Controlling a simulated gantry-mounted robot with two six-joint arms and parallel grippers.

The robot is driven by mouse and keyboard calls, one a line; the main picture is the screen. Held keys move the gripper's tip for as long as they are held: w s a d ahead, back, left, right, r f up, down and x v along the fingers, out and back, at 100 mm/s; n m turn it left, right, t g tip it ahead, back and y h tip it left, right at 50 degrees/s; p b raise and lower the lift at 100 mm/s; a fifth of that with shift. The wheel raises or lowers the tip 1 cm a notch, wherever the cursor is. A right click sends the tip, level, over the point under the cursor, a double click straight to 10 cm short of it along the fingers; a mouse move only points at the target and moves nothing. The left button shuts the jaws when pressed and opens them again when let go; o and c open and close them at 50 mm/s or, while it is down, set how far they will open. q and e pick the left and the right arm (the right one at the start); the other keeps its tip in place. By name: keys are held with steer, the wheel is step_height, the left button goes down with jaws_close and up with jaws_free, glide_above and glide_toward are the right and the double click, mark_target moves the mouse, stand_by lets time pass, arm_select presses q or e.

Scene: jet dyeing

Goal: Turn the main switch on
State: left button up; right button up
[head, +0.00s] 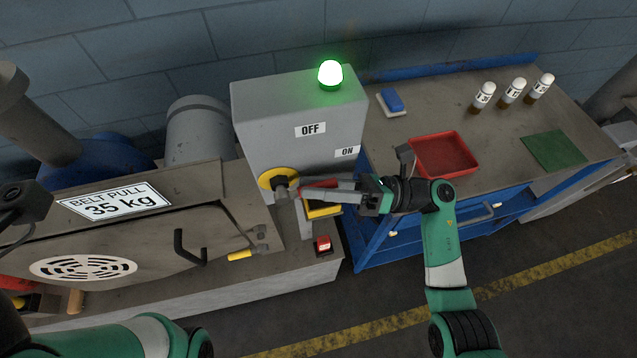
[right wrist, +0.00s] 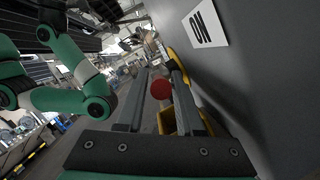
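The main switch is a rotary switch with a yellow disc (head: 279,180) and a red handle (head: 318,184), on a grey box (head: 262,120) with OFF and ON labels. The handle points right, toward the side of the ON label (head: 347,152). A green lamp (head: 330,74) on top of the box is lit. My right gripper (head: 325,190) reaches in from the right, its fingers on either side of the handle. My left gripper cannot be made out.
A small red button box (head: 323,246) sits on the ledge below the switch. A blue bench (head: 385,130) to the right carries a red tray (head: 443,155), several bottles (head: 512,92) and a green mat (head: 554,150). A machine with a "BELT PULL 35 kg" sign (head: 115,201) stands left.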

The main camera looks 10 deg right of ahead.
steer(key=shift+d, duration=0.1)
steer(key=v, duration=1.1)
steer(key=shift+d+b, duration=0.25)
steer(key=shift+b, duration=0.2)
